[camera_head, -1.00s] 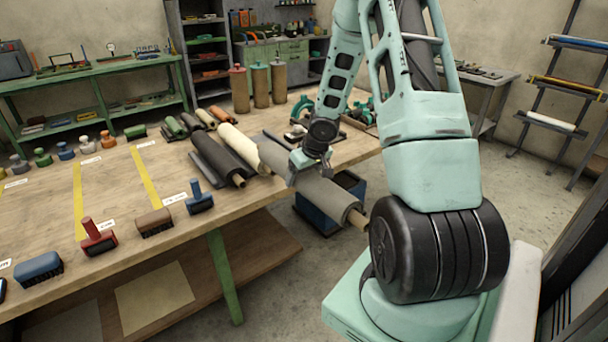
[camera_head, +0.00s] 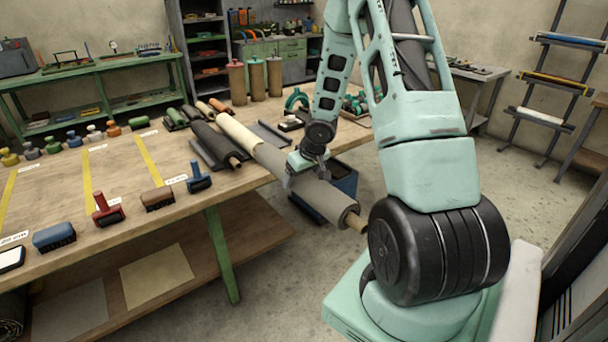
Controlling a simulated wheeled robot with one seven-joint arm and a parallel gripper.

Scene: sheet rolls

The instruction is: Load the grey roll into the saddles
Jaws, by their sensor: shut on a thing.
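The grey roll (camera_head: 328,198) is a thick sheet roll on a pale wooden core that sticks out at its near end. My gripper (camera_head: 303,175) is shut on the roll around its middle, from above. The near half of the roll juts past the table's right edge. Its far end is beside the cream roll (camera_head: 239,134); I cannot tell whether they touch or whether the grey roll rests on the table. My fingertips are partly hidden against the roll. I cannot make out the saddles for certain; a standing rack (camera_head: 515,112) at right carries blue, yellow and white rolls.
A dark roll (camera_head: 214,144) lies left of the cream roll. A flat dark tray (camera_head: 270,134) lies right of the grey roll's far end. A dark blue bin (camera_head: 345,183) stands below the roll. Several brushes stand on the wooden table (camera_head: 125,172). Floor at right is open.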

